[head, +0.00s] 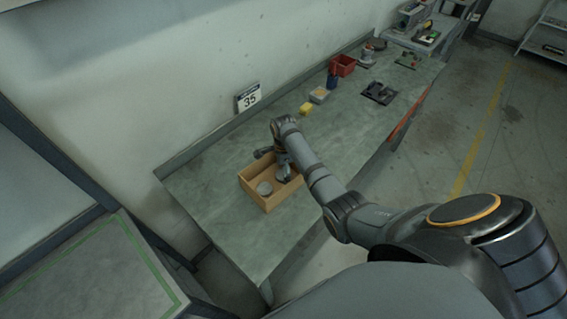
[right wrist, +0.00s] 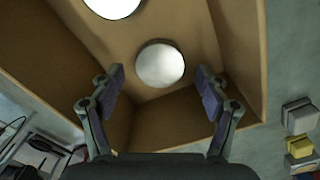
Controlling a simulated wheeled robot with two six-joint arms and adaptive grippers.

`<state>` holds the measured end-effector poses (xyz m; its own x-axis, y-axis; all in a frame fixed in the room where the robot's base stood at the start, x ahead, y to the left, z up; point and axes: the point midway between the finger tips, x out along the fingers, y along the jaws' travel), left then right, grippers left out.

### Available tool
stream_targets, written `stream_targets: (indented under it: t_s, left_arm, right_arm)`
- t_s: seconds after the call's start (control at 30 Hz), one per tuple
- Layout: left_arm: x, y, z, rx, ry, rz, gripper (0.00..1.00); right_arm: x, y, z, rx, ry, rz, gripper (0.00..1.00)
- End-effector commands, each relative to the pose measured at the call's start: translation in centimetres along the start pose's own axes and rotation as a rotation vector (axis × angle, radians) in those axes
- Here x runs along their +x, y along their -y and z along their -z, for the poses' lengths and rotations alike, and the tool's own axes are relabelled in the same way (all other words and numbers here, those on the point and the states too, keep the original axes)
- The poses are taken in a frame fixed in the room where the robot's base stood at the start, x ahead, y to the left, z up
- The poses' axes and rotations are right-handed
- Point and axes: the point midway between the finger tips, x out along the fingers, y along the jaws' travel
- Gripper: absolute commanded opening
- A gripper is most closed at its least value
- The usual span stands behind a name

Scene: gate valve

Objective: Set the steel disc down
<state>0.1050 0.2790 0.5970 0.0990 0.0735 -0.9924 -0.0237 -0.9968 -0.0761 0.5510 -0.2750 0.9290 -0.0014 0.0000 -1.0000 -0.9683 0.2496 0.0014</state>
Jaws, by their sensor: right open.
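An open-topped wooden box (head: 268,206) stands on the workbench. In the right wrist view, a round steel disc (right wrist: 160,64) lies on the box floor, just ahead of my right gripper's fingertips. A second bright round disc (right wrist: 112,4) is cut off by the top edge of that view. One disc (head: 264,188) shows in the head view, and my gripper hides the other. My right gripper (right wrist: 160,85) is open and empty, pointing down over the box. It also shows in the head view (head: 282,172). My left gripper is out of view.
The box walls (right wrist: 238,40) stand close around the right gripper. Yellow blocks (head: 306,108), a red bin (head: 342,65) and a black tool tray (head: 378,93) lie farther along the workbench (head: 215,200). A sign reading 35 (head: 248,97) stands by the wall. The bench left of the box is clear.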

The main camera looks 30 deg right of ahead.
Motion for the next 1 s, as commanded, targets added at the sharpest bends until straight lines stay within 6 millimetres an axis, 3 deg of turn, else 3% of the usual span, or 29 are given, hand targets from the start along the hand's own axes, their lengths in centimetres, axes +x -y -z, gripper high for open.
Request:
stream_targets:
  t_s: [0.3,0.5,1.0]
  left_arm:
    - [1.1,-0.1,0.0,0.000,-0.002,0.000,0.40]
    - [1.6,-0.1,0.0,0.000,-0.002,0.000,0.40]
    - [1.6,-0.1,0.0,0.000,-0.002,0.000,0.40]
  right_arm:
    - [-7.4,0.1,0.0,0.000,0.001,0.006,0.75]
    - [-10.4,0.1,0.0,0.001,0.000,0.003,0.75]
    - [-11.1,0.0,0.0,0.000,0.000,0.001,0.75]
